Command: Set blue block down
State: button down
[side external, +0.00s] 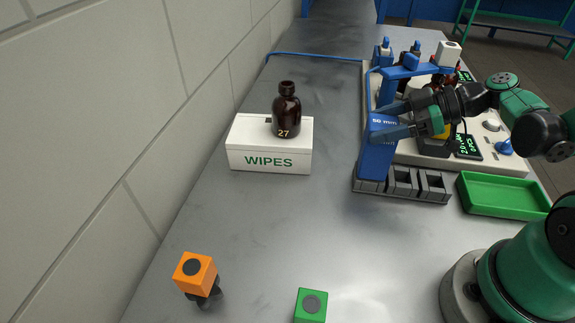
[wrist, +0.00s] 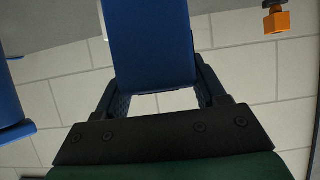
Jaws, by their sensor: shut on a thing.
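The blue block (side external: 377,160) is a tall upright slab with white lettering near its top. My gripper (side external: 384,122) is shut on its upper part, with one finger on each side. In the wrist view the blue block (wrist: 150,45) fills the space between the two dark fingers (wrist: 158,88). The block's lower end is at the left end of a grey slotted rack (side external: 403,185). I cannot tell whether it rests in a slot or hangs just above it. The other rack slots I see look empty.
A white WIPES box (side external: 270,160) carries an amber bottle (side external: 287,112). A green tray (side external: 505,195) lies right of the rack. Behind stands a pale station (side external: 500,162) with a blue frame (side external: 415,70). Orange (side external: 195,272) and green (side external: 311,304) blocks are in front. The middle bench is clear.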

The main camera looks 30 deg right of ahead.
jog(key=shift+c, duration=0.3)
grip_release()
jog(key=shift+r, duration=0.55)
jog(key=v, duration=1.2)
